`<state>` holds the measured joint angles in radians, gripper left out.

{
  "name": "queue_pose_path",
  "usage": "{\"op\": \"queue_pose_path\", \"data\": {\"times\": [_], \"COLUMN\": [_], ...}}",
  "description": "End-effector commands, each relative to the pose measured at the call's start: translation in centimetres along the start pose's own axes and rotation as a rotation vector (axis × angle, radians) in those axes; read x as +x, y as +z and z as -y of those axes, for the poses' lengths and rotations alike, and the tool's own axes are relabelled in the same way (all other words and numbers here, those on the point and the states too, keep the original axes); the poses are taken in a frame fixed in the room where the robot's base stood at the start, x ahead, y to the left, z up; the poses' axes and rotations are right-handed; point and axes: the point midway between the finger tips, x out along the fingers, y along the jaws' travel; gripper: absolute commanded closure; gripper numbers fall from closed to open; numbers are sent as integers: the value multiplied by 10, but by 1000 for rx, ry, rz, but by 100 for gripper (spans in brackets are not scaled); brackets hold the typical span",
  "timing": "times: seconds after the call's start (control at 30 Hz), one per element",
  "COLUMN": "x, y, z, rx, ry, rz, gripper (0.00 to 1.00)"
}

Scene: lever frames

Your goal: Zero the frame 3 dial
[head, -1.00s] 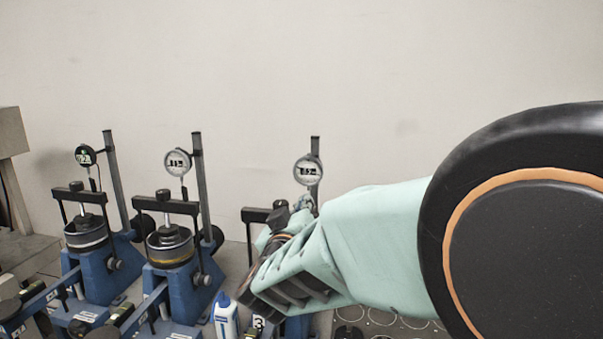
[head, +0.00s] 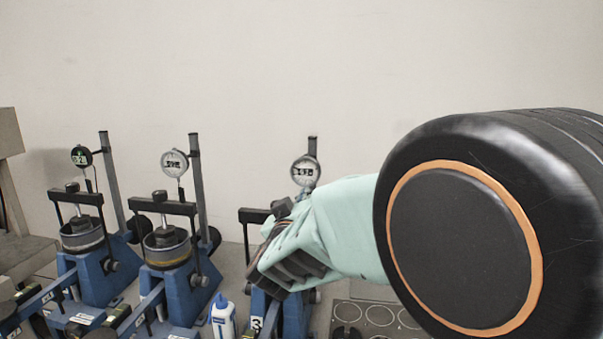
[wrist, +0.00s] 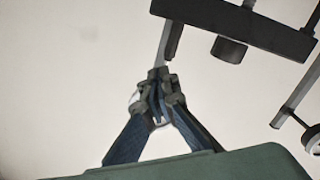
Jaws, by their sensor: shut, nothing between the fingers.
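Frame 3 (head: 296,315), a blue lever frame labelled 3, stands right of two similar frames in the head view. Its round grey dial (head: 305,171) with a dark display is on a post above my gripper (head: 282,208); the reading is too small to make out. My arm hides much of the frame's middle. In the wrist view my gripper (wrist: 158,76) is shut and empty, its fingertips together.
Two more blue lever frames with dials (head: 174,164) (head: 81,156) stand to the left. The wall behind is bare.

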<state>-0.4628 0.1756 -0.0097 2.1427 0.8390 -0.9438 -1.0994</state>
Motion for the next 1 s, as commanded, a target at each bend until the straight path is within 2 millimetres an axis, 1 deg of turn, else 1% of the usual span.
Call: {"op": "queue_pose_path", "data": {"times": [0.23,0.57,1.0], "x": [0,0,0], "y": [-6,-6,-4], "z": [-2,-4,-16], "rx": [0,2,1], "ry": [1,3,4], "rz": [-5,-9,-10], "gripper": [100,100,100]}}
